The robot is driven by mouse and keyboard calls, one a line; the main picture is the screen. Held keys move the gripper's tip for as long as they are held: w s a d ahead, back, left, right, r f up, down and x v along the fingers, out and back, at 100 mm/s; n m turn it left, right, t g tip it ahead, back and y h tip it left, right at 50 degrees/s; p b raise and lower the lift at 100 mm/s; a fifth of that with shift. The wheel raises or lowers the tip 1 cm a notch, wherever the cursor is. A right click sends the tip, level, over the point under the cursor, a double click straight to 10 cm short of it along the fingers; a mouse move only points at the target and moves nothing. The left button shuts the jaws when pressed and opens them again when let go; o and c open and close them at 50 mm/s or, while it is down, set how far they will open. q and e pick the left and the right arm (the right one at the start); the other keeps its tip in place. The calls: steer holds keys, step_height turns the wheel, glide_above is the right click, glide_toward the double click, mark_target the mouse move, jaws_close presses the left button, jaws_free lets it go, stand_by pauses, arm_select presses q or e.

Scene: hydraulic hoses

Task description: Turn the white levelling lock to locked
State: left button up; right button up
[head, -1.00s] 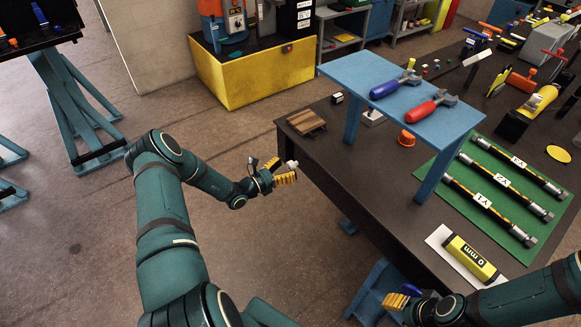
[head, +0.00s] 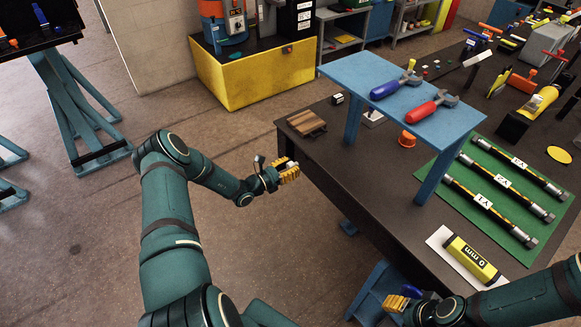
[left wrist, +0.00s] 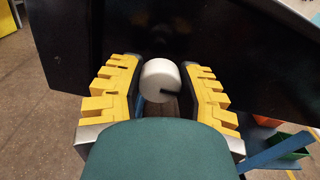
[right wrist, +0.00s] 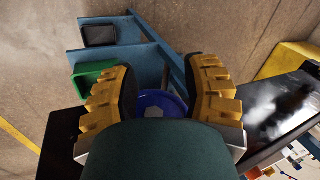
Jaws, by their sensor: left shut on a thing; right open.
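The white levelling lock (left wrist: 162,78) is a round white knob with a dark slot pointing to the right in the left wrist view. It sits at the table's left side, between the yellow fingers of my left gripper (head: 288,172). The left gripper is shut on it, and in the head view the fingers hide most of the knob. I see no marking that tells its locked position. My right gripper (head: 397,302) is open and empty, low by the table's front; it also shows in the right wrist view (right wrist: 163,78).
A green mat (head: 520,225) holds several hoses. A yellow "0 mm" block (head: 470,258) lies near the front edge.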

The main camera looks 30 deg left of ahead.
arm_select(q)
steer(key=shift+m, duration=0.3)
steer(key=m, duration=0.3)
steer(key=shift+r+m, duration=0.1)
steer(key=shift+m, duration=0.2)
steer(key=m+p, duration=0.1)
steer(key=m, duration=0.3)
steer(key=shift+d+m, duration=0.1)
steer(key=shift+m, duration=0.2)
steer(key=m, duration=0.4)
steer(key=shift+p, duration=0.4)
jaws_close()
steer(key=shift+m+p, duration=0.45)
steer(key=shift+m, duration=2.05)
steer(key=o, duration=1.2)
jaws_free()
steer(key=shift+s, duration=0.1)
